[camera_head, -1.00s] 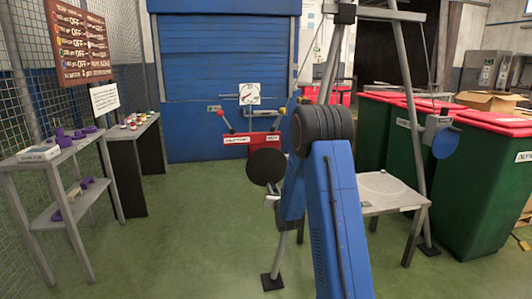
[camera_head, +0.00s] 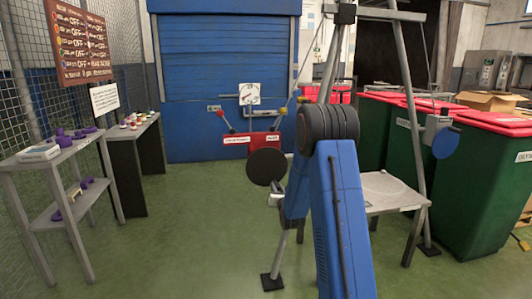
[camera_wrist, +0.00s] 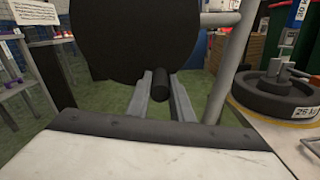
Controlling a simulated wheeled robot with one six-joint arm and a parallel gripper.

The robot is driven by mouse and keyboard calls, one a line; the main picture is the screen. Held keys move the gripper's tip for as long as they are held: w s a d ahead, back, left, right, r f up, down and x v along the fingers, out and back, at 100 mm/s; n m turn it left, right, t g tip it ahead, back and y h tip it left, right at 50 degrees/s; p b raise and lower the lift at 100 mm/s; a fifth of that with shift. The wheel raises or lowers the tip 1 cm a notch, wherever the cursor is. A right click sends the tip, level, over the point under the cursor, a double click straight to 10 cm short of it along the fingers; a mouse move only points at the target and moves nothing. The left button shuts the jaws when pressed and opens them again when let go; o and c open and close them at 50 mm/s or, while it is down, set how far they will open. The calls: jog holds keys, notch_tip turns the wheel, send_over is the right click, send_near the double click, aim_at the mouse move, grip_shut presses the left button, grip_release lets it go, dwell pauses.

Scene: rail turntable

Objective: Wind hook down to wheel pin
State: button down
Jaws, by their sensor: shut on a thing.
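My gripper (camera_wrist: 161,84) is shut on a short black crank handle (camera_wrist: 160,88) below a large black disc (camera_wrist: 135,40) in the wrist view. The head view shows the same disc (camera_head: 267,166), with my gripper (camera_head: 276,195) at its lower right edge. A dark wheel (camera_wrist: 285,98) marked 25 KG lies flat at the right of the wrist view. A small grey upright piece stands at its middle, perhaps the pin. I cannot clearly make out the hook or whether it touches the pin. In the head view my blue arm covers the area behind it.
A grey-legged frame (camera_head: 423,150) stands behind my arm, with a small table (camera_head: 390,190) beside it. Red-lidded green bins (camera_head: 485,185) line the right. Shelves (camera_head: 55,165) stand at the left. Green floor between the shelves and my arm is clear.

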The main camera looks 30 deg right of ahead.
jog(key=shift+s+d+r, duration=0.15)
jog(key=shift+d+r, duration=0.1)
jog(key=shift+d, duration=0.25)
jog(key=shift+s+d+r, duration=0.1)
jog(key=shift+d+r, duration=0.1)
jog(key=shift+d, duration=0.2)
dwell(0.4)
jog(key=c, duration=1.4)
grip_release()
jog(key=shift+o, duration=0.2)
jog(key=v, duration=0.8)
